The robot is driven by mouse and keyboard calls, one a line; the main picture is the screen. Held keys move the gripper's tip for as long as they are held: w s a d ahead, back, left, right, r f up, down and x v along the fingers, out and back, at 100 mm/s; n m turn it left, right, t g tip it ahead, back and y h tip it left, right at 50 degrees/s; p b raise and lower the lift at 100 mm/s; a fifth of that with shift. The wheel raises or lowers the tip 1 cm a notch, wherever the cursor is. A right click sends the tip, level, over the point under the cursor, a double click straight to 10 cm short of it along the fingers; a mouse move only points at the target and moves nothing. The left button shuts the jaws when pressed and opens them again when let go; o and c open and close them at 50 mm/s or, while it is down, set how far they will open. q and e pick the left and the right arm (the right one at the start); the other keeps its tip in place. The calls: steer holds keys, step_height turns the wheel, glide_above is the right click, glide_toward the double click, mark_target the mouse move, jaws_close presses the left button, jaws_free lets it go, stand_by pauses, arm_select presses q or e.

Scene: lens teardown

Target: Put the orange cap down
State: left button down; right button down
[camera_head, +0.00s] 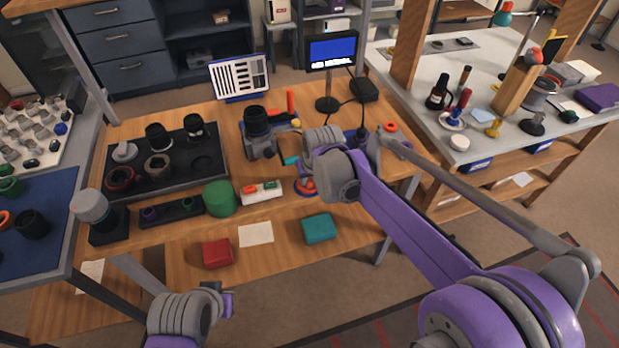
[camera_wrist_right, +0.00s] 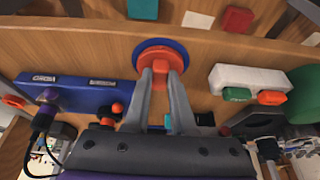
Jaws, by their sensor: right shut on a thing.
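The orange cap (camera_wrist_right: 160,55) is between the fingertips of my right gripper (camera_wrist_right: 162,76) in the right wrist view, and the gripper is shut on it. A round blue dish (camera_wrist_right: 143,50) lies right behind the cap; I cannot tell whether the cap touches it. In the head view the cap (camera_head: 306,183) and dish (camera_head: 304,193) show at the front of the wooden bench, partly hidden by my right wrist. My left gripper (camera_head: 228,299) is low at the left, in front of the bench and away from the cap; its finger gap is not clear.
A white block with green and orange parts (camera_head: 262,192) and a green cylinder (camera_head: 219,199) stand left of the dish. A blue box (camera_wrist_right: 68,91) lies on the other side in the wrist view. Red (camera_head: 218,253) and teal (camera_head: 319,228) boxes sit on the lower shelf.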

steer(key=c, duration=0.8)
jaws_free()
steer(key=shift+f, duration=0.1)
steer(key=shift+o, duration=0.2)
steer(key=shift+r, duration=0.3)
steer(key=p+v, duration=0.2)
steer(key=v, duration=1)
steer(key=s+d+f+m, duration=0.1)
steer(key=s+d+f, duration=0.3)
steer(key=s, duration=0.4)
steer(key=s+d+f+m+h, duration=0.1)
steer(key=s+d+f, duration=0.3)
steer(key=s, duration=0.5)
steer(key=s+d+f+m, duration=0.1)
steer(key=s+d+f, duration=0.3)
steer(key=s+d, duration=0.4)
steer(key=shift+s+m+t, duration=0.3)
steer(key=shift+s+t, duration=0.05)
steer(key=shift+t, duration=0.05)
steer(key=shift+d+f, duration=0.1)
